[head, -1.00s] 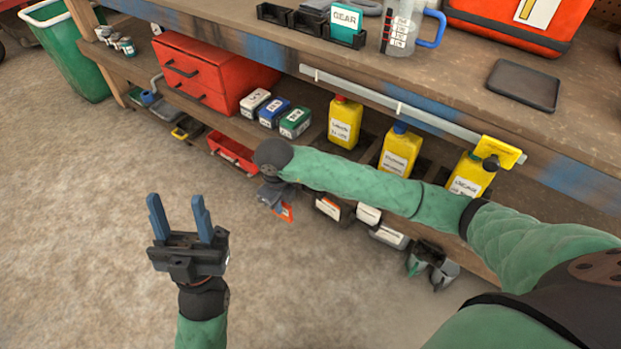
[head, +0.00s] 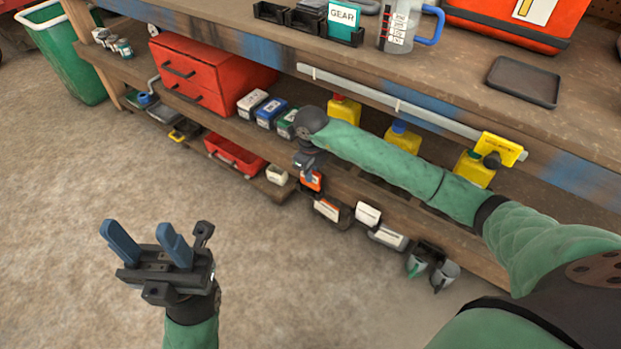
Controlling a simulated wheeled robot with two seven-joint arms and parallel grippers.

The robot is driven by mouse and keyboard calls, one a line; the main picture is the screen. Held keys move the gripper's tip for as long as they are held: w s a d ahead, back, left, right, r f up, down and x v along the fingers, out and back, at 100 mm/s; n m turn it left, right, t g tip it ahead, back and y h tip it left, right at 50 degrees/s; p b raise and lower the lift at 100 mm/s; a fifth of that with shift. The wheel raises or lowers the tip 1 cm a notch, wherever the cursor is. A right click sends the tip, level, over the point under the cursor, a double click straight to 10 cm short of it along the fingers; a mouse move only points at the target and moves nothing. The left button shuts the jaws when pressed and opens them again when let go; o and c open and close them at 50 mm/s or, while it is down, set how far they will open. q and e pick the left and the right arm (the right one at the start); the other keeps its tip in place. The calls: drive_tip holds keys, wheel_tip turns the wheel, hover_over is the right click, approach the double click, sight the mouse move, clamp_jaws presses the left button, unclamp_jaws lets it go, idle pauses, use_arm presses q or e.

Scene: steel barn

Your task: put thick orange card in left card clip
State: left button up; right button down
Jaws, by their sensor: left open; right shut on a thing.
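The orange card (head: 311,182) is in my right gripper (head: 307,170), which is shut on it in front of the lower shelves. The fingers hide part of the card, and its thickness cannot be judged from here. Black card clips stand in a row at the back of the bench top. The left card clip (head: 270,13) looks empty, the middle one (head: 305,20) shows no card, and the right one holds a teal GEAR card (head: 344,19). My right gripper is well below the clips. My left gripper (head: 138,230) is open and empty over the floor.
The bench edge carries a metal rail (head: 400,105) with a yellow tag (head: 499,149). A measuring jug (head: 398,27) and a dark tray (head: 523,82) are on top. Red drawers (head: 200,75), yellow bottles and labelled bins (head: 388,237) crowd the shelves below.

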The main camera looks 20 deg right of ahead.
drive_tip(key=shift+f, duration=1.25)
drive_tip(key=shift+f, duration=0.1)
drive_tip(key=c, duration=1.7)
unclamp_jaws()
drive_tip(key=shift+c, duration=0.2)
